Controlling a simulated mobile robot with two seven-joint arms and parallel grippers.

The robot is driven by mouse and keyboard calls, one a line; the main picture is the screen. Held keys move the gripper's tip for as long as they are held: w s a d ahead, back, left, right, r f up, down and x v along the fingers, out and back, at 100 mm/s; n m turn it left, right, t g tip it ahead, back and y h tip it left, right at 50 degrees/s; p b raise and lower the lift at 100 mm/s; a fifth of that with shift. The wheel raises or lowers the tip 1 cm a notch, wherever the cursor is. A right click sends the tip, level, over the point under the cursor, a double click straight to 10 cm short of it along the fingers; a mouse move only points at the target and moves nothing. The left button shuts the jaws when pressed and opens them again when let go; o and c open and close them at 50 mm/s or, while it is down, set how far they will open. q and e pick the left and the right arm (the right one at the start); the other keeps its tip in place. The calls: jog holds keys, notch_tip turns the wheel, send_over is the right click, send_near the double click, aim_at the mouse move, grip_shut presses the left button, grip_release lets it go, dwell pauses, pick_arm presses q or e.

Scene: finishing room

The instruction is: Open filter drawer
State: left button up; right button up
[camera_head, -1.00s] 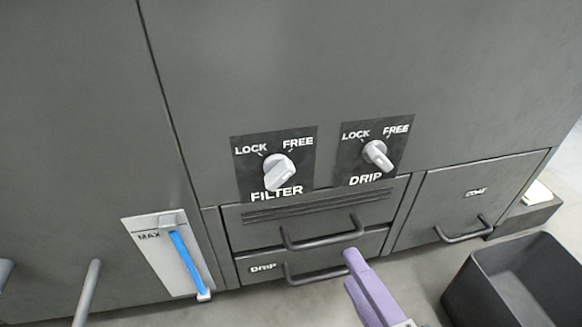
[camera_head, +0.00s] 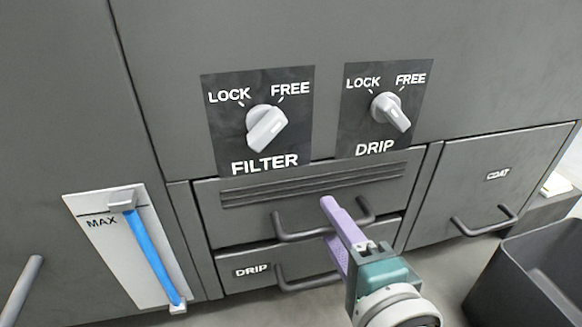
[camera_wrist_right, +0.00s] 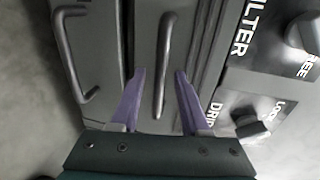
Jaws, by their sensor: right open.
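The filter drawer (camera_head: 240,226) is the upper, slotted drawer under the FILTER label, and it is closed. Its dark bar handle (camera_head: 295,234) also shows in the right wrist view (camera_wrist_right: 163,65). My right gripper (camera_head: 330,222) is open at this handle. In the wrist view its two purple fingers (camera_wrist_right: 160,74) stand on either side of the bar, with gaps to it; depth is hard to tell. The FILTER knob (camera_head: 266,128) has its grip slanted along the FREE direction. My left gripper is not in view.
The closed DRIP drawer (camera_head: 254,282) with its own handle lies just below. The DRIP knob (camera_head: 391,112) slants along LOCK. A COAT drawer (camera_head: 470,185) and a dark open bin (camera_head: 540,270) are at right. A blue-striped MAX gauge (camera_head: 115,250) is at left.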

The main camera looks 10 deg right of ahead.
grip_shut()
dwell(0.4)
dwell(1.1)
